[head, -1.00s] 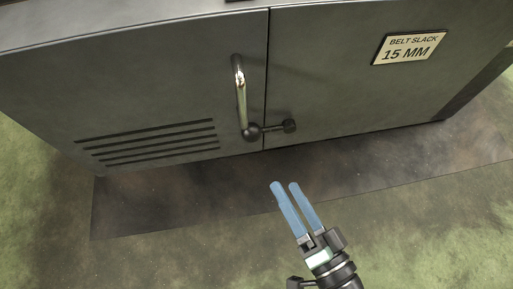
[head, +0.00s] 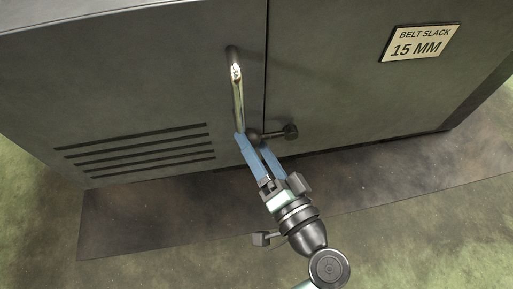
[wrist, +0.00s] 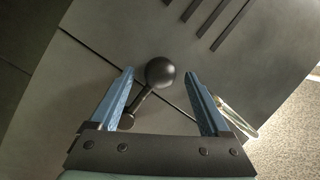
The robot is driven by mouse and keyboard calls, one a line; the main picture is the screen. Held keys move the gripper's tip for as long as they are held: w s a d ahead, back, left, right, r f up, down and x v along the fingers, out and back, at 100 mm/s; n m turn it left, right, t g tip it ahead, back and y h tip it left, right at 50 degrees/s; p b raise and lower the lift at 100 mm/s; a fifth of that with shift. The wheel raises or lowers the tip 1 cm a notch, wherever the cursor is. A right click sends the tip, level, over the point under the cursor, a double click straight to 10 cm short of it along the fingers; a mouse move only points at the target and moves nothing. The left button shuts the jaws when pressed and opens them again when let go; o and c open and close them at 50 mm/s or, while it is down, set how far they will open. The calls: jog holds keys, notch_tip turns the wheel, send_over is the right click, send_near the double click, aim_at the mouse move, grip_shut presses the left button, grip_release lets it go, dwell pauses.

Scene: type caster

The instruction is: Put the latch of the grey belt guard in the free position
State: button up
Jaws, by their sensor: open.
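The grey belt guard (head: 150,80) is a metal cabinet with a vertical seam between two panels. Its latch (head: 273,133) is a short dark lever lying about level across the seam. A round ball knob (wrist: 160,73) is at its left end and a small hub (wrist: 126,122) at its right end in the head view. My gripper (head: 252,143) is open and in front of the knob. In the wrist view the knob shows between my two blue fingers (wrist: 160,80), with a gap on each side. The fingers partly hide the knob in the head view.
A shiny vertical bar handle (head: 238,90) stands on the left panel, close to my left finger, and shows beside the right finger in the wrist view (wrist: 238,117). Vent slots (head: 140,150) are lower left. A plate (head: 418,43) reads "BELT SLACK 15 MM". The floor in front is clear.

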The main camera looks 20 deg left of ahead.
jog(key=shift+c, duration=0.3)
grip_shut()
dwell(0.3)
